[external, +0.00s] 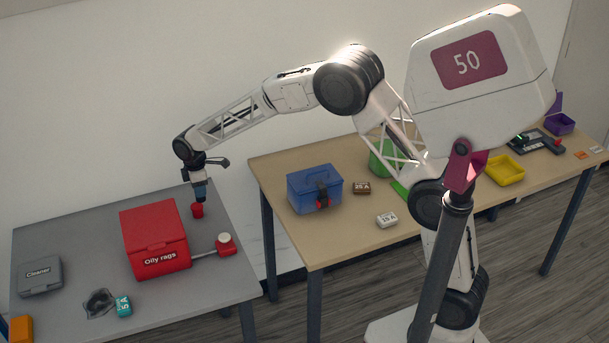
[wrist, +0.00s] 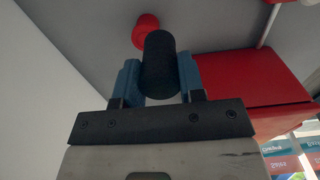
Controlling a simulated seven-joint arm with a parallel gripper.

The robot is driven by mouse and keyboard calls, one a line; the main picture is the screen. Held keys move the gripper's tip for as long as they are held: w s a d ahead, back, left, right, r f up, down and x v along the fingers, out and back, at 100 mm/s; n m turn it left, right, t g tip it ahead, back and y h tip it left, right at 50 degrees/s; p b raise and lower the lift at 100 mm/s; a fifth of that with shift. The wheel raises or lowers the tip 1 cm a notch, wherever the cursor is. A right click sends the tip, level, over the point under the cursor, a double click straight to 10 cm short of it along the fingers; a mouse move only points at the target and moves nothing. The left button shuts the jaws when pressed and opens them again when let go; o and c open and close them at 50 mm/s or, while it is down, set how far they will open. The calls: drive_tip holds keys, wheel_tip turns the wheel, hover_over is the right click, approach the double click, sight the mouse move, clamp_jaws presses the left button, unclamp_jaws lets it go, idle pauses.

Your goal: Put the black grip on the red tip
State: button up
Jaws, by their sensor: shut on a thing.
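The black grip (wrist: 160,66) is a dark cylinder between the two blue fingers of my gripper (wrist: 160,82) in the wrist view. My gripper is shut on it. The red tip (wrist: 147,24) is a small red round piece just beyond the grip's far end, slightly left of it in that view. In the external view my gripper (external: 200,190) points down over the grey table, with the red tip (external: 197,211) close below it. The grip is hard to make out there. I cannot tell whether the grip touches the tip.
A red box labelled "Oily rags" (external: 155,240) stands close by, with a rod to a red and white knob (external: 225,244). A grey Cleaner case (external: 39,276) and a teal block (external: 124,306) lie on the grey table (external: 75,230). A wooden table with a blue box (external: 315,190) stands right.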

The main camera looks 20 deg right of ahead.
drive_tip(key=shift+w+a+f, duration=0.1)
drive_tip(key=shift+w+a, duration=0.75)
drive_tip(key=shift+w, duration=0.3)
drive_tip(key=shift+f, duration=1.8)
drive_tip(key=shift+f, duration=0.15)
drive_tip(key=o, duration=0.9)
drive_tip(key=shift+r, duration=0.2)
